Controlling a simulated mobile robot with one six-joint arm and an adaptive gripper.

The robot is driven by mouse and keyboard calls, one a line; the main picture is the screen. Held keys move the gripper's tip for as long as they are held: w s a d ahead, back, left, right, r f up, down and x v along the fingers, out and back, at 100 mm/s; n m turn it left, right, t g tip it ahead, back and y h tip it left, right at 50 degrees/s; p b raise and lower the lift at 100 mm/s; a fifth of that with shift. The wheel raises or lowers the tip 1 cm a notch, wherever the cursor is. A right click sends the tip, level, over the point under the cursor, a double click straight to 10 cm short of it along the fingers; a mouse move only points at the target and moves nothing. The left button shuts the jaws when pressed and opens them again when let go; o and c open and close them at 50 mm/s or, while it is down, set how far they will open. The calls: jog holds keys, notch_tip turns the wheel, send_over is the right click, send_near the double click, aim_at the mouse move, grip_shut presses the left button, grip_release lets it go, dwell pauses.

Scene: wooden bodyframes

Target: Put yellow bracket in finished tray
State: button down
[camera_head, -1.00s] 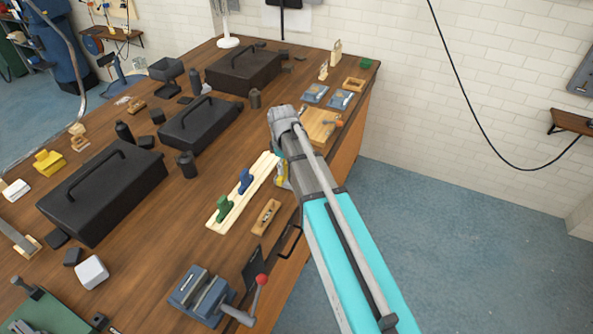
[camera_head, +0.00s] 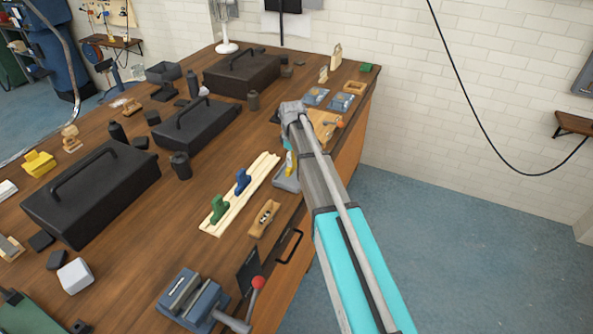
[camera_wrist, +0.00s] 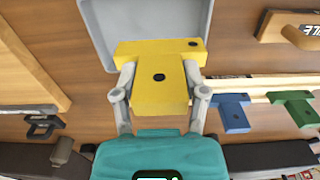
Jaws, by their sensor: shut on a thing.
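My gripper (camera_wrist: 160,88) is shut on the yellow bracket (camera_wrist: 158,62), a T-shaped block with dark holes, with one finger on each side of its stem. A shallow grey tray (camera_wrist: 95,22) lies behind the bracket in the wrist view, partly covered by it; no label on it is readable. In the head view, the grey tray (camera_head: 284,182) is near the bench's right edge. I cannot tell whether the bracket touches the tray.
A pale wooden rail (camera_head: 230,206) holds a green bracket (camera_head: 218,209) and a blue bracket (camera_head: 242,181), left of the tray. A wooden block (camera_head: 264,218) lies in front. Black toolboxes (camera_head: 195,124) fill the left, and a vise (camera_head: 190,299) stands at the near edge.

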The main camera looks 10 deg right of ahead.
aim_at(294, 165)
jog(key=shift+w+d+f, duration=0.1)
jog(key=shift+w+f, duration=0.2)
jog(key=shift+f, duration=0.1)
jog(key=shift+w+d+f+b, duration=0.15)
jog(key=shift+w+f+b, duration=0.15)
jog(key=shift+f+b, duration=1.7)
jog(key=shift+b, duration=0.2)
jog(key=shift+f, duration=0.1)
jog(key=shift+c, duration=0.6)
grip_release()
notch_tip(294, 165, up, 12)
jog(key=p, duration=1.2)
